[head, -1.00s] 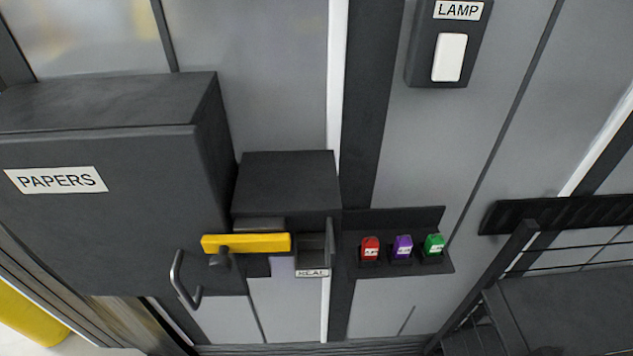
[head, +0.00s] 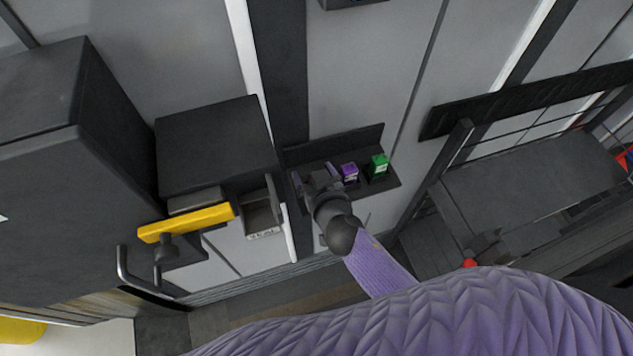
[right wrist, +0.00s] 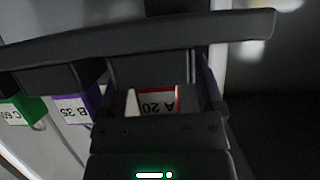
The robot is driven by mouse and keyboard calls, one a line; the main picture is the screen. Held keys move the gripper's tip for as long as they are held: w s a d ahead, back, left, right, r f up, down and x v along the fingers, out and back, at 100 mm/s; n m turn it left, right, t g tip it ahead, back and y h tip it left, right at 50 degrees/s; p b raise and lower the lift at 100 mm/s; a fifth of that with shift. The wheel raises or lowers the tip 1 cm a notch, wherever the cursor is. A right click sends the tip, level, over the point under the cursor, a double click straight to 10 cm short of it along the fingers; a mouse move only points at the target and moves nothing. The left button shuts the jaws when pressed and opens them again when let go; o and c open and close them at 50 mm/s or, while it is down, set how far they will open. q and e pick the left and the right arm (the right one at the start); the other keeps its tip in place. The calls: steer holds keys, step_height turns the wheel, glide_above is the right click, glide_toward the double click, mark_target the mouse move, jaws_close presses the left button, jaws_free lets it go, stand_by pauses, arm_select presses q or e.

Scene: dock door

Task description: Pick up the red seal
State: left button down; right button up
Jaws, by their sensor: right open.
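The red seal shows in the right wrist view (right wrist: 160,101) as a white label reading "A 20" with a red edge, between the fingers of my right gripper. In the head view my right gripper (head: 317,178) covers the red seal's place at the left end of the small dark shelf (head: 391,182). The right gripper is open around the seal; I cannot tell whether a finger touches it. My left gripper is not in view.
A purple seal (head: 349,173) and a green seal (head: 378,166) stand on the shelf just right of my gripper. Left are a dark box with a yellow lever (head: 187,222) and an open tray (head: 262,217). A dark rack (head: 520,190) stands at right.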

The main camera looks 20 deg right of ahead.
jaws_close()
steer(key=shift+r, duration=0.15)
